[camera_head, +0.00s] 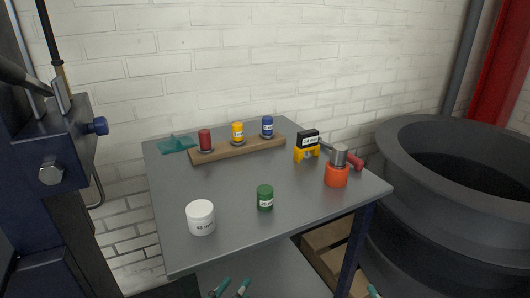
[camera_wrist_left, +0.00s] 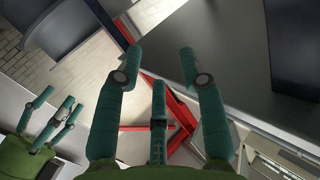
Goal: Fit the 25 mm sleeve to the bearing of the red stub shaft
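The red stub shaft (camera_head: 205,140) stands at the left end of a wooden board (camera_head: 240,148) at the back of the table, with a dark ring at its foot. A green labelled cylinder (camera_head: 265,197) and a white labelled cylinder (camera_head: 200,218) stand apart near the table's front. Their labels are too small to read surely, so I cannot tell which is the 25 mm sleeve. My left gripper (camera_head: 232,287) is below the table's front edge, its fingers apart and empty, as the left wrist view (camera_wrist_left: 160,65) shows. My right gripper (camera_wrist_left: 55,110) is spread and empty.
A yellow shaft (camera_head: 238,131) and a blue shaft (camera_head: 267,127) share the board. A black-and-yellow labelled piece (camera_head: 307,146), an orange piece (camera_head: 337,176) under a grey cylinder (camera_head: 339,153), and a red handle (camera_head: 355,161) are at right. A teal cloth (camera_head: 178,144) lies back left. The table's middle (camera_head: 225,180) is clear.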

